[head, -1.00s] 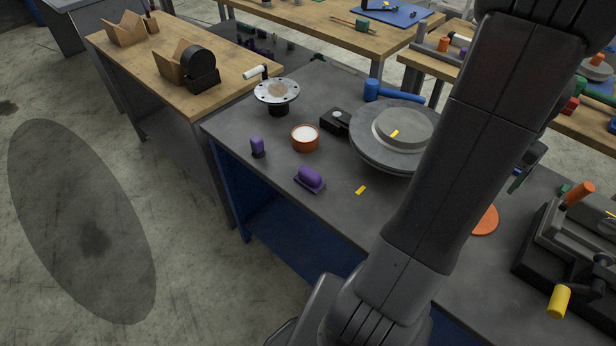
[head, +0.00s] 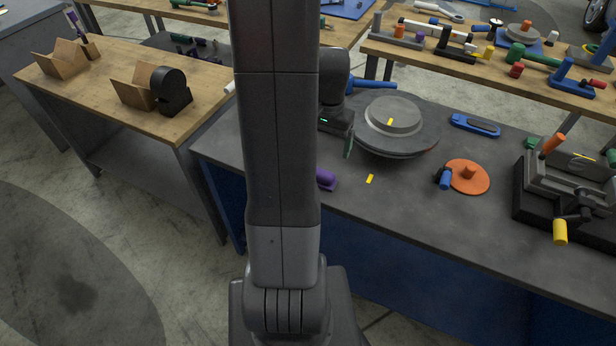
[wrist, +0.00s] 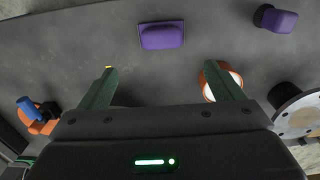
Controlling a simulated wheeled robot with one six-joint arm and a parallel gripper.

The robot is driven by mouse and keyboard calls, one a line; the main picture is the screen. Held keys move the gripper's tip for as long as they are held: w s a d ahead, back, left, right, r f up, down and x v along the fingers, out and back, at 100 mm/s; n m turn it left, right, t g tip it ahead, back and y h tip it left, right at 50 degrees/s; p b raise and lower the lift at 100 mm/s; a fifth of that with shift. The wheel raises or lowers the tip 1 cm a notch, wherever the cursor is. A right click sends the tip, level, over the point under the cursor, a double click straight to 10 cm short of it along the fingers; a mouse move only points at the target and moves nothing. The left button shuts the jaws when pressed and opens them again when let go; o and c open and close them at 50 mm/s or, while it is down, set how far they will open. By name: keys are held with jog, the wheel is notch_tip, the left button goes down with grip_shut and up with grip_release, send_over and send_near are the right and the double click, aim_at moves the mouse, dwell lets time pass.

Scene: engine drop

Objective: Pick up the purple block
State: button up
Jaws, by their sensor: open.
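A purple block (wrist: 162,35) with a rounded top lies on the dark grey workbench (wrist: 60,60). In the head view the purple block (head: 326,179) is partly hidden behind my arm. A smaller purple piece (wrist: 277,18) with a dark base is at the upper right of the wrist view; my arm hides it in the head view. My gripper (wrist: 160,84) is open and empty, with green fingers spread. In the wrist view the purple block is beyond the fingertips, roughly centred between them and apart from them. In the head view my gripper (head: 347,143) is over the bench behind the block.
An orange-brown cup (wrist: 222,80) with white contents shows behind the right finger. A round grey plate (head: 397,127) is right of my gripper. An orange disc (head: 470,178), a blue-handled piece (head: 445,178) and a vise (head: 562,185) are farther right. A metal flange (wrist: 300,115) is at the right.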

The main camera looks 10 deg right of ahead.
send_over(325, 171)
notch_tip(325, 171, down, 6)
jog(key=shift+f, duration=0.1)
jog(key=f, duration=0.4)
jog(key=shift+s+a+p, duration=0.2)
jog(key=shift+a+p, duration=0.1)
jog(key=shift+a, duration=0.05)
jog(key=shift+f, duration=0.6)
jog(key=c, duration=1.1)
notch_tip(325, 171, up, 10)
jog(key=shift+r, duration=0.1)
